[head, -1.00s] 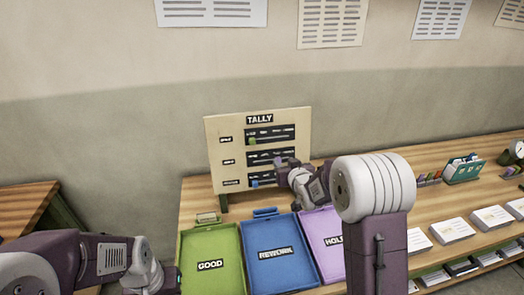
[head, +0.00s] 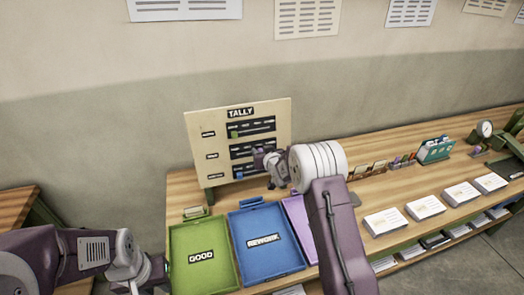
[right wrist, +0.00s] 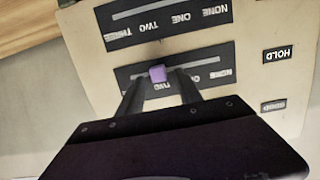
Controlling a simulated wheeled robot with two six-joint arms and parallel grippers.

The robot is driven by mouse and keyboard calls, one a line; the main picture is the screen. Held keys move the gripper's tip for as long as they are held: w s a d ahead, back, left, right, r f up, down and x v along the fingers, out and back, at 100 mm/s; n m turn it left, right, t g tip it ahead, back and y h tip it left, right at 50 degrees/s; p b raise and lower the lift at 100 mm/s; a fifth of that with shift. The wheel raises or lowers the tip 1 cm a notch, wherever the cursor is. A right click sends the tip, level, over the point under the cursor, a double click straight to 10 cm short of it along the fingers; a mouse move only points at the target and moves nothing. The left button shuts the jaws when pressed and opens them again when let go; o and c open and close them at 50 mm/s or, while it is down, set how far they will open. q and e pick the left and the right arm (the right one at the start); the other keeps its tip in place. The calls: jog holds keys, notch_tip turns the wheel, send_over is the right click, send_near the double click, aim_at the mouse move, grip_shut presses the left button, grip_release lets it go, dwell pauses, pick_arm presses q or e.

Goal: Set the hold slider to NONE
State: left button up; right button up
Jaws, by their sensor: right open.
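The tally board (head: 200,130) stands upright at the back of the table, with several slider rows. In the right wrist view its lettering is upside down. The purple slider knob (right wrist: 157,73) sits on the row beside the HOLD label (right wrist: 277,53), near the TWO mark; NONE (right wrist: 221,74) is to the right there. My right gripper (right wrist: 156,76) is open, its fingers on either side of the knob; contact is unclear. In the head view my right gripper (head: 262,158) is at the board's middle row. My left gripper (head: 150,272) is low at the left, its jaws unclear.
A green GOOD tray (head: 203,275) and a blue REWORK tray (head: 262,222) lie before the board; a purple tray (head: 296,212) is partly behind my right arm. Paper stacks (head: 421,207) and a green holder (head: 436,150) are to the right. A green knob (head: 234,134) is on the top row.

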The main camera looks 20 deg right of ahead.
grip_shut()
dwell(1.4)
